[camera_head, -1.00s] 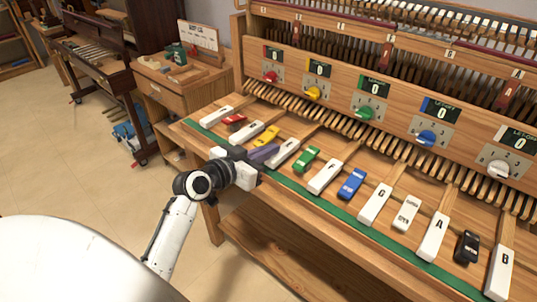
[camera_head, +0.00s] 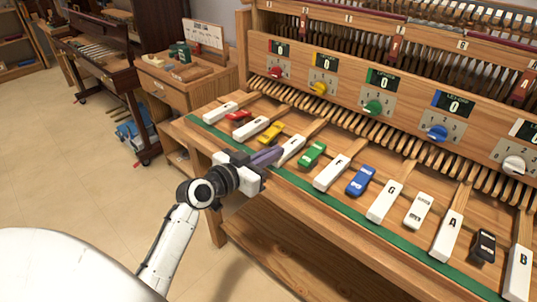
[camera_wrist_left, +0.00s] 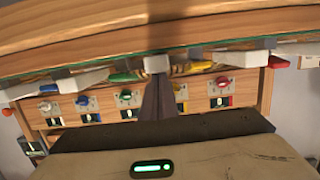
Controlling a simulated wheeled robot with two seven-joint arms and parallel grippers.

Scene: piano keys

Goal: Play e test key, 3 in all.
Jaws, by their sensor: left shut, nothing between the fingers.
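A row of white lettered keys lies on the sloping wooden bench. The E key (camera_head: 293,149) is between the yellow block and the green block. My left gripper (camera_head: 278,153) is shut with nothing in it, its purple-grey fingers at the near left side of the E key. I cannot tell from the head view whether they touch it. In the left wrist view the shut fingers (camera_wrist_left: 158,98) point at the end of a white key (camera_wrist_left: 157,64), with little or no visible gap. The key's letter is not visible there. My right gripper is not in view.
Neighbouring keys are D (camera_head: 250,128) and F (camera_head: 331,172), with a yellow block (camera_head: 271,132) and green block (camera_head: 312,154) between keys. A green strip (camera_head: 330,213) runs along the bench's front edge. The panel behind has coloured knobs and displays reading 0, including the green knob (camera_head: 373,107).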

